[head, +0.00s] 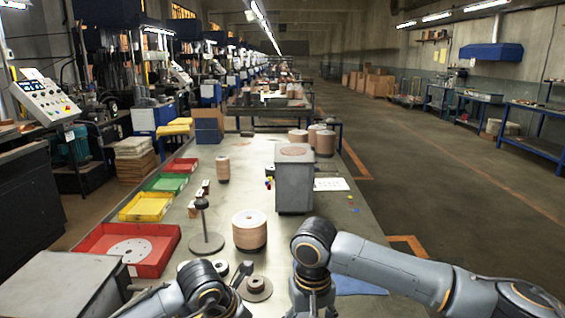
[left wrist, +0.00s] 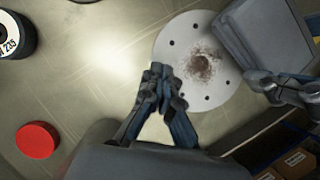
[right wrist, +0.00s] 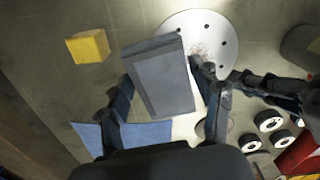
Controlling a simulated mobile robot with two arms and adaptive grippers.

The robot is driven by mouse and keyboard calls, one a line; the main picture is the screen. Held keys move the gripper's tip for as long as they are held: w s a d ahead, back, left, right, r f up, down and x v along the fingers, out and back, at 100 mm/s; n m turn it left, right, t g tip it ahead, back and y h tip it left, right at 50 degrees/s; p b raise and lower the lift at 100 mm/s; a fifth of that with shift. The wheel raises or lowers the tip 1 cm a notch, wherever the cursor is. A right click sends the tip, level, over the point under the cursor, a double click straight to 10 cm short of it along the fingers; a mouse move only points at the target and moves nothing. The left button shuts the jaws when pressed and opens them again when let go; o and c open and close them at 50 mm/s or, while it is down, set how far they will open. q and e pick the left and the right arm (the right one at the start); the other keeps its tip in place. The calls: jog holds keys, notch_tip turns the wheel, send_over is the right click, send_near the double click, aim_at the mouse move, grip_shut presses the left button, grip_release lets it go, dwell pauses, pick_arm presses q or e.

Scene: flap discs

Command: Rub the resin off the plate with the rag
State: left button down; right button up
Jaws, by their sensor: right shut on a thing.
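The plate is a round white disc with small holes and a brown resin patch in its middle; it shows in the left wrist view (left wrist: 182,75) and the right wrist view (right wrist: 218,68). My right gripper (right wrist: 165,85) is shut on the grey folded rag (right wrist: 160,72), which is over or beside the plate's edge; whether it touches cannot be told. The rag also shows in the left wrist view (left wrist: 265,38), beside the resin patch. My left gripper (left wrist: 167,88) has its fingers together at the plate's near edge, with no thing visible between them. In the head view my arms hide the plate.
A blue cloth (right wrist: 145,134) and yellow block (right wrist: 88,46) lie near the plate. A red round thing (left wrist: 37,140) is left of it. A grey box (head: 294,180), disc stack (head: 249,232) and red tray (head: 95,233) stand farther along the bench.

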pick_arm(q)
jog(key=shift+f, duration=1.05)
pick_arm(e)
jog(key=shift+w+a, duration=0.55)
jog(key=shift+w, duration=0.35)
jog(key=shift+w+a, duration=0.5)
jog(key=shift+w, duration=0.4)
jog(key=shift+f, duration=2.35)
jog(key=shift+s, duration=0.1)
